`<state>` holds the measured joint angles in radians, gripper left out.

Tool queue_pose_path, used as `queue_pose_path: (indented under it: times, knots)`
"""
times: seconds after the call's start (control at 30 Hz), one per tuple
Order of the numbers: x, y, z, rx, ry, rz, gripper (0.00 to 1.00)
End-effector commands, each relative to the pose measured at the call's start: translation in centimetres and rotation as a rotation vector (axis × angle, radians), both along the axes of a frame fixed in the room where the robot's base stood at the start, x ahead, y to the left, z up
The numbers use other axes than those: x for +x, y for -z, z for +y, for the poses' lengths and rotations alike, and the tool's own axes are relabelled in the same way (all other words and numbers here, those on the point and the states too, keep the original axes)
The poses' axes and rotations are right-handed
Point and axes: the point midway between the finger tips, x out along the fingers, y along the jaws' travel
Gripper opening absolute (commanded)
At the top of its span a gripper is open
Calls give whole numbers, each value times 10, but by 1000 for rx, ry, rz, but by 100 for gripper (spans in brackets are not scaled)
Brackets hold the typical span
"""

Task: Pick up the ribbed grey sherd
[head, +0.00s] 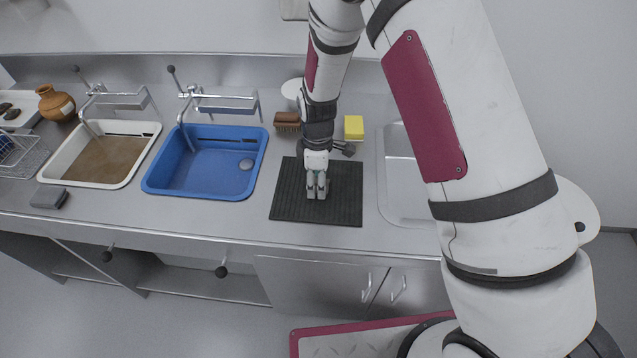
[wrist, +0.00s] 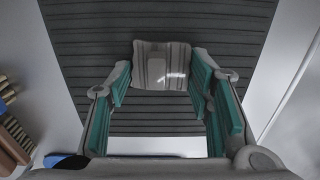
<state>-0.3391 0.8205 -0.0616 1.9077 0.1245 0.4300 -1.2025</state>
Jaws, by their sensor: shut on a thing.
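The ribbed grey sherd (wrist: 162,62) shows in the wrist view as a pale grey piece with darker stripes and a bright glint. It sits between the teal-padded fingertips of my gripper (wrist: 161,80), which is shut on it. The dark ridged mat (wrist: 90,25) lies behind it. In the head view my gripper (head: 317,190) points down over the middle of the black mat (head: 345,205). The sherd cannot be made out between the fingers there, and I cannot tell whether it touches the mat.
A blue basin (head: 165,188) and a white-rimmed basin of brown water (head: 105,160) are to the left. A brown brush (head: 287,121) and yellow sponge (head: 354,127) stand behind the mat. A steel sink (head: 398,190) is to the right. A grey block (head: 49,197) lies far left.

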Motion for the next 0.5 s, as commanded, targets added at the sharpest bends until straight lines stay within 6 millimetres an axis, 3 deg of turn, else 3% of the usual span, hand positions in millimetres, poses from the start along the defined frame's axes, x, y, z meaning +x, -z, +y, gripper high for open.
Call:
queue_pose_path:
  times: [0.27,0.5]
  knots:
    - [1,-9,0,2,1,-1,18]
    - [1,-35,0,2,0,-2,18]
